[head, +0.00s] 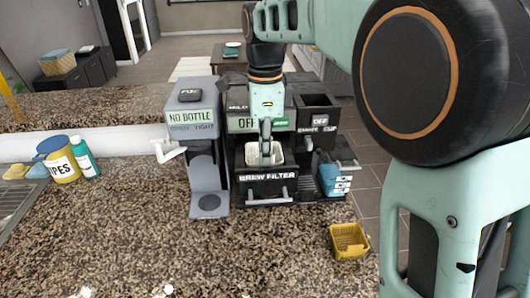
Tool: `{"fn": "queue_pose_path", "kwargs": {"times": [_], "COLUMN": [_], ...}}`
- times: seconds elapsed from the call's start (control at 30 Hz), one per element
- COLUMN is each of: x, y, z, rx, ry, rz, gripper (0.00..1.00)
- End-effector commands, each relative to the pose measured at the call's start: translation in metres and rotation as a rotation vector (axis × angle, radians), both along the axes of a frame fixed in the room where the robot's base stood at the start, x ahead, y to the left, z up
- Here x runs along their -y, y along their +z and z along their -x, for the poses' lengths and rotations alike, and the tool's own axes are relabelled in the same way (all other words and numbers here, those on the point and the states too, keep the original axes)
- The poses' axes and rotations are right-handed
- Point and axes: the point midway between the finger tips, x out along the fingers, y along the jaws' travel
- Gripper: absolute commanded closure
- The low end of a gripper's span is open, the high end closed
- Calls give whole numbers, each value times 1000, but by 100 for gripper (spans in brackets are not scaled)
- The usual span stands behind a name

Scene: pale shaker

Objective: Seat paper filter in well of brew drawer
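The brew drawer (266,177), black and labelled "BREW FILTER", sits at the front of the dark coffee machine (302,115) in the middle of the head view. A white paper filter (277,158) shows at the drawer's open top, within or just above the well. I cannot tell whether it touches the bottom. My gripper (266,152) points down from above, with its narrow fingertips at the filter. The fingers look close together, but whether they pinch the filter's wall is too small to see. My gripper covers part of the filter.
A grey machine (195,115) reading "NO BOTTLE" stands left of the coffee machine. Blue packets (330,178) sit to its right. A yellow basket (349,241) is near the counter's right edge. A wipes tub (60,168) and teal bottle (85,160) stand far left. The front counter is mostly clear.

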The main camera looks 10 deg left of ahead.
Motion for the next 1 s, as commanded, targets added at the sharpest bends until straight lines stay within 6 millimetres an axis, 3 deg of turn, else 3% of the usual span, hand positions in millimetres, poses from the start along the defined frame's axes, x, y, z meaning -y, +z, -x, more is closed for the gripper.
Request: {"fn": "queue_pose_path", "kwargs": {"times": [0.27,0.3,0.43,0.67,0.83,1.0], "x": [0,0,0,0,0,0], "y": [-2,-2,-2,-2,-2,-2], "z": [0,0,0,0,0,0], "rx": [0,0,0,0,0,-1], "ry": [0,0,0,0,0,0], "rz": [0,0,0,0,0,0], "gripper": [100,91,77,74,55,55]}}
